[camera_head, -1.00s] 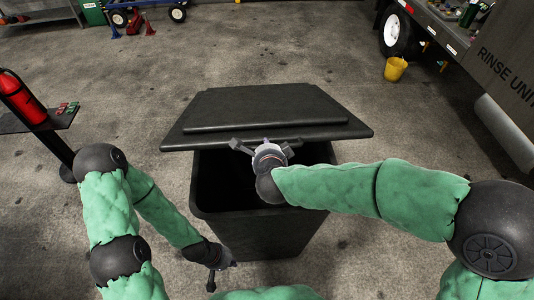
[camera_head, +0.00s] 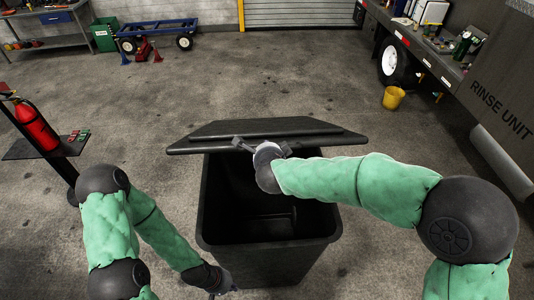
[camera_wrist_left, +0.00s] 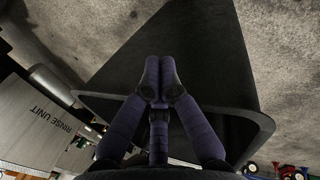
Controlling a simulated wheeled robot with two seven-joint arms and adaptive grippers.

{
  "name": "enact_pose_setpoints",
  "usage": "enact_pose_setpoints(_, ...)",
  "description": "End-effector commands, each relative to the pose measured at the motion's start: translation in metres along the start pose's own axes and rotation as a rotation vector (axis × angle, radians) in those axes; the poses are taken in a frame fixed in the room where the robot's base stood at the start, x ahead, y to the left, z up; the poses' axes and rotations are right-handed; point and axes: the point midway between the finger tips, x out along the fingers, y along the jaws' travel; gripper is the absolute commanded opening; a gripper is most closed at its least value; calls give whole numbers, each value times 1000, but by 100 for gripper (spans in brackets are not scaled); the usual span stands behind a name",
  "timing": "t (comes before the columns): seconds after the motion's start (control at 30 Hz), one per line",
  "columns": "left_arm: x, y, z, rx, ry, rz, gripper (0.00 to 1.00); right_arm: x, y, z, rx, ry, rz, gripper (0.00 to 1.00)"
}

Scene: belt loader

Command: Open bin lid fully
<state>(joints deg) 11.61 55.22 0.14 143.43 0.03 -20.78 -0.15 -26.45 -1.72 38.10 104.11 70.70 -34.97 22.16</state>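The black bin (camera_head: 270,258) stands on the floor in front of me with its mouth open toward me. Its lid (camera_head: 265,131) is hinged up at the far side and tilted, showing as a narrow slanted slab. My right gripper (camera_head: 260,146) is at the lid's near edge with its fingers spread, apparently touching the edge; exact contact is unclear. My left gripper (camera_head: 222,291) is low at the bin's front left, outside it. In the left wrist view its fingers (camera_wrist_left: 159,68) are together with nothing seen between them, in front of the bin's dark wall and rim (camera_wrist_left: 258,116).
A fire extinguisher (camera_head: 35,125) on a stand is at the left. A yellow bucket (camera_head: 394,97) and the rinse unit truck (camera_head: 440,58) are at the right. A blue cart (camera_head: 155,32) stands at the back. The floor behind the bin is clear.

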Motion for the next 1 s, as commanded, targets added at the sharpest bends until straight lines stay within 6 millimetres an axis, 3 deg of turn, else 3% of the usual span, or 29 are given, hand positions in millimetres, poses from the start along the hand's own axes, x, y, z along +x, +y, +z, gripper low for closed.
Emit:
enact_pose_setpoints(0.13, -4, 1, 0, 0, 0, 0, 0, 0, -8, 0, 2, 1, -5, 0)
enact_pose_setpoints(0.67, -4, 2, -3, 17, 11, 2, 0, 0, -8, 0, 1, 0, -5, 0)
enact_pose_setpoints(0.83, -13, 6, -28, 195, 111, 22, 0, 0, -8, 0, 1, 0, -5, 0)
enact_pose_setpoints(1.0, -36, 19, -75, 561, 324, 33, 0, 0, -8, 0, 1, 0, -4, 0)
